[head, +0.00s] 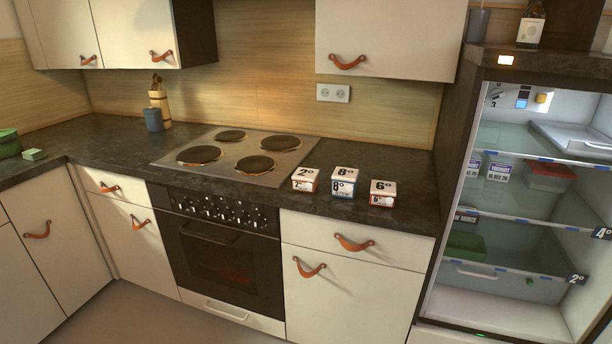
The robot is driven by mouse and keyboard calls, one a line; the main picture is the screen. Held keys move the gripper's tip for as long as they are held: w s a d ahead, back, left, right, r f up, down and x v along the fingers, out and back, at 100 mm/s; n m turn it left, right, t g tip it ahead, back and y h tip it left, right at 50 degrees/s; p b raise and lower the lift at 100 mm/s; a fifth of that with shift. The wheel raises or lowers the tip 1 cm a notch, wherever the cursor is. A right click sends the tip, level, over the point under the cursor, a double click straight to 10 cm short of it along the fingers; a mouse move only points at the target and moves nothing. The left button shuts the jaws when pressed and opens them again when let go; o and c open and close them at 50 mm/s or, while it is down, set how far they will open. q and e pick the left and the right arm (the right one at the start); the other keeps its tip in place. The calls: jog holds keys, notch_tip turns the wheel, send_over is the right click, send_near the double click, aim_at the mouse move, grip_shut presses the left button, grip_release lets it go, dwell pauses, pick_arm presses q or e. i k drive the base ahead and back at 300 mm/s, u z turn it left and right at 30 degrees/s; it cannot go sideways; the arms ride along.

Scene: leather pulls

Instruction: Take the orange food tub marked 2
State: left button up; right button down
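Three small white-topped food tubs stand in a row on the dark counter to the right of the hob. The left one (304,184) is marked 2 and has an orange-red lower band. The middle tub (343,188) is marked 8 and has a blue band. The right tub (382,198) is marked 6 and has a red band. The tubs stand apart, with narrow gaps. Neither of my grippers is in view.
An open lit fridge (522,206) stands at the right, its shelf edges tagged 4 and 2, with several containers inside. The hob (232,155) lies left of the tubs. A blue cup (153,120) and utensil holder stand further back left.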

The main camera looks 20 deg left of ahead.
aim_at(305, 180)
jog(key=z, duration=0.2)
jog(key=i, duration=1.55)
jog(key=u, duration=0.7)
